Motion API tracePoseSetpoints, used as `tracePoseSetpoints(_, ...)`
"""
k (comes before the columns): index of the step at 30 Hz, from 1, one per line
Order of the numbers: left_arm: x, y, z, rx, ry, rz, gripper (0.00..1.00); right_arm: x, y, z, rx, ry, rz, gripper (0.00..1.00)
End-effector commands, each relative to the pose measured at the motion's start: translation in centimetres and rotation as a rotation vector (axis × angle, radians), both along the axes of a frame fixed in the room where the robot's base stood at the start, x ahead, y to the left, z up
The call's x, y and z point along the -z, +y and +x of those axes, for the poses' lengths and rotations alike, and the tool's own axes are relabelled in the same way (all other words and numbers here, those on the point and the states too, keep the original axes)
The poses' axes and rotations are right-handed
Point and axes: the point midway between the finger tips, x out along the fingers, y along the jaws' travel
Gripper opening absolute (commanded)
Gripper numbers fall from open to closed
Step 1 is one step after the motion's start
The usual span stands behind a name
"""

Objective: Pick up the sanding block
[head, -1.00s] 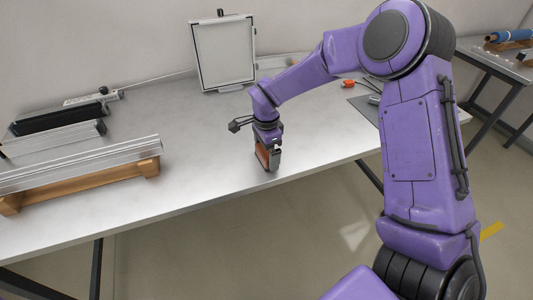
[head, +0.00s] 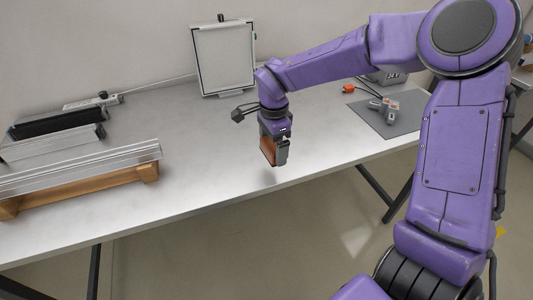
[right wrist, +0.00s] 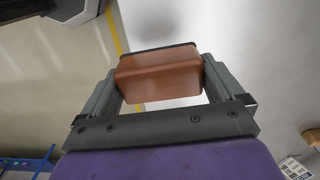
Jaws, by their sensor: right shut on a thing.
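The sanding block (head: 268,152) is a brown block with a dark layer along one side. My right gripper (head: 274,155) is shut on it and holds it above the grey table, near the front edge; a soft shadow lies on the table below. In the right wrist view the sanding block (right wrist: 160,74) sits between the two fingers of my right gripper (right wrist: 161,80), both touching its ends. My left gripper is in neither view.
The table (head: 215,155) is clear around the block. Aluminium profiles on wooden supports (head: 85,186) lie at the left. A framed panel (head: 224,58) stands at the back. A grey mat (head: 408,122) with a small tool (head: 384,109) lies at the right.

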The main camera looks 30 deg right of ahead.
Motion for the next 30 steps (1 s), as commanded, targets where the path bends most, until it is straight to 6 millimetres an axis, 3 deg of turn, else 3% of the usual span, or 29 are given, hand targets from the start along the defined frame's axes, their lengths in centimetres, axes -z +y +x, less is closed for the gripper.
tracePoseSetpoints(3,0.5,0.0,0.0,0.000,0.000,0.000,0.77,-2.8,0.0,-2.3,-0.002,-0.008,0.004,0.62)
tracePoseSetpoints(5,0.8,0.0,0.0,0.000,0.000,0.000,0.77,-3.2,0.0,-3.9,-0.001,-0.006,0.003,0.62)
tracePoseSetpoints(7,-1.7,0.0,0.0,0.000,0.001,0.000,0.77,-5.0,-0.1,-5.1,0.000,0.003,0.005,0.62)
tracePoseSetpoints(10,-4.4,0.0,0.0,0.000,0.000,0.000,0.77,-5.8,-0.1,-6.4,-0.003,0.003,0.006,0.62)
tracePoseSetpoints(16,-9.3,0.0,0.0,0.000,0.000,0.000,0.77,-6.8,-0.1,-8.8,-0.002,0.003,0.005,0.62)
tracePoseSetpoints(21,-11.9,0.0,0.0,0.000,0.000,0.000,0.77,-6.9,-0.2,-10.3,0.000,0.002,0.000,0.62)
tracePoseSetpoints(30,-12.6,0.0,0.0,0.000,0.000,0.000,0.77,-6.4,-0.2,-11.0,0.000,0.000,0.000,0.62)
